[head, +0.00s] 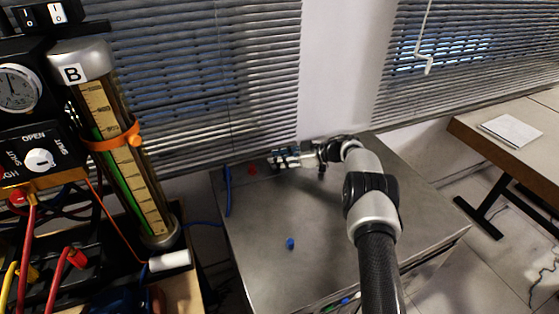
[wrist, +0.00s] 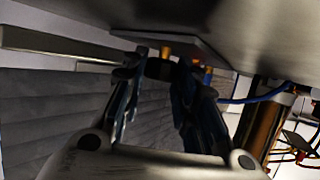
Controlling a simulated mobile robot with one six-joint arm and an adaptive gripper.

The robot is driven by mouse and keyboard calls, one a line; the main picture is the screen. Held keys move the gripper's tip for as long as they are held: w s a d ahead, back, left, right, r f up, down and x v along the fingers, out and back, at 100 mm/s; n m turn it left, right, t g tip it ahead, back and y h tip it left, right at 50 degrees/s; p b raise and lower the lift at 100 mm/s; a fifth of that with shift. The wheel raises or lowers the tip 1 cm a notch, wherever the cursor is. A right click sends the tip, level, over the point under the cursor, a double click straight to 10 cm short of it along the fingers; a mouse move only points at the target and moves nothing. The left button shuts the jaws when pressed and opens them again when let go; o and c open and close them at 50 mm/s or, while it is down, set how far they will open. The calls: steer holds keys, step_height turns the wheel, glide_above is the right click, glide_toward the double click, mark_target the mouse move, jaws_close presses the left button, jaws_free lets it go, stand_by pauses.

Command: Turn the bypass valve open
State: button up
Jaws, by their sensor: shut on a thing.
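A white knob (head: 40,159) sits on a dark panel (head: 28,142) at the far left of the head view, with OPEN above it and SHUT at its sides. Its pointer direction is too small to tell. I cannot tell for certain that this is the bypass valve. My gripper (head: 278,159) is far to the right of the knob, near the back edge of the metal table. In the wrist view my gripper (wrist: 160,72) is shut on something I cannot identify. A grey bar (wrist: 60,43) runs from the left edge to near the fingertips; whether it is held is unclear.
The tall gauge tube marked B (head: 112,130) stands right of the panel, with a round dial (head: 17,88) beside it. Cables and plugs crowd below. The metal table (head: 300,215) is mostly clear, with a small blue piece (head: 290,243) and a red piece (head: 252,169).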

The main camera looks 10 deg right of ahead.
steer(key=shift+r, duration=0.15)
steer(key=o, duration=1.1)
steer(key=shift+c, duration=0.2)
steer(key=v, duration=1.2)
steer(key=shift+a, duration=0.1)
